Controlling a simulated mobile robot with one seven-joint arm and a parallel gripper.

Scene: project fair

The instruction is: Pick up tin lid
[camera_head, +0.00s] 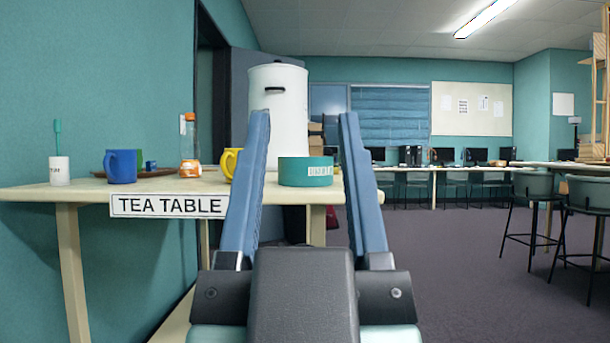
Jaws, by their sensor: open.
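A low, round teal tin (300,172) with a small pale label sits near the right end of the tea table (85,191). I cannot make out its label, or a tin lid as a separate piece. My gripper (305,114) is open and empty, pointing forward. In the picture its two blue fingers stand on either side of the teal tin and of the white urn behind it. The left finger hides part of the yellow mug. How far the fingertips are from the tin is hard to tell.
A tall white urn (279,105) stands behind the tin. Left of the gripper are a yellow mug (229,163), an orange-labelled bottle (190,150), a blue mug (121,166) and a white cup (59,171) with a brush. Carpet (440,260) is clear at right, before stools (585,194).

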